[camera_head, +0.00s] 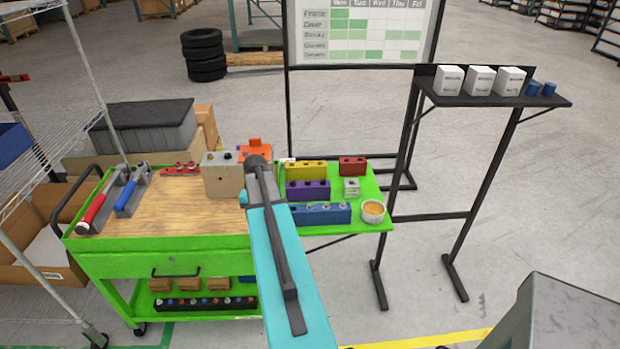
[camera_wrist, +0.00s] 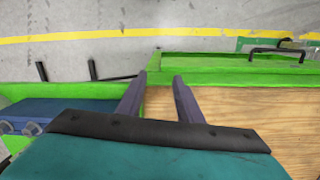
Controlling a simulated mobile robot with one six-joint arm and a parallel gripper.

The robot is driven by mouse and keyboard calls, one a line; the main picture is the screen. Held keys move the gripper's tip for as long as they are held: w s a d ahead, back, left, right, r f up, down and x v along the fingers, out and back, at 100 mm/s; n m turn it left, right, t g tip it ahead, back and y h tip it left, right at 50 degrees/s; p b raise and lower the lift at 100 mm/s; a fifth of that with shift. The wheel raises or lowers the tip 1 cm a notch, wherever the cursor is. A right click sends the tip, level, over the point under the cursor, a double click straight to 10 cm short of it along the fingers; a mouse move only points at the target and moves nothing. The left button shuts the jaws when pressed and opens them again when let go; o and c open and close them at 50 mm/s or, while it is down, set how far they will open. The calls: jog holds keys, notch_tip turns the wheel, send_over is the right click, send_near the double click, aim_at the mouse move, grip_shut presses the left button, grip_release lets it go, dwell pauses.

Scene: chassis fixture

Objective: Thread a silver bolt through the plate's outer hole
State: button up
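A blue block (camera_head: 330,214) on the green side shelf has several small silvery tops, possibly bolts. It also shows at the left of the wrist view (camera_wrist: 75,112), with round silvery parts at its lower left. My gripper (camera_wrist: 159,76) is open with nothing between its fingers, above the seam between wooden top and side shelf.
An orange part (camera_head: 256,152) stands behind my arm. Red (camera_head: 95,208) and blue-handled (camera_head: 128,200) tools lie left. The wooden top's middle (camera_head: 175,213) is clear.

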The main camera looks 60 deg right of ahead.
jog(key=s+d+r+m, duration=0.1)
jog(key=d+r, duration=0.2)
jog(key=s+d+r, duration=0.1)
jog(key=d+r, duration=0.2)
jog(key=s+d+r+m+p, duration=0.1)
jog(key=s+d+r, duration=0.1)
jog(key=d+r, duration=0.1)
jog(key=shift+d+r+m+t, duration=0.1)
jog(key=shift+d+m+t, duration=0.2)
jog(key=shift+d, duration=0.25)
notch_tip(320, 180, up, 4)
jog(key=m, duration=0.2)
send_over(310, 204)
jog(key=shift+s+h, duration=0.15)
jog(key=shift+h, duration=0.15)
jog(key=shift+f+b, duration=1.7)
jog(key=shift+f, duration=1.3)
jog(key=shift+f+b, duration=0.55)
jog(key=shift+f, duration=1.1)
jog(key=shift+r, duration=0.25)
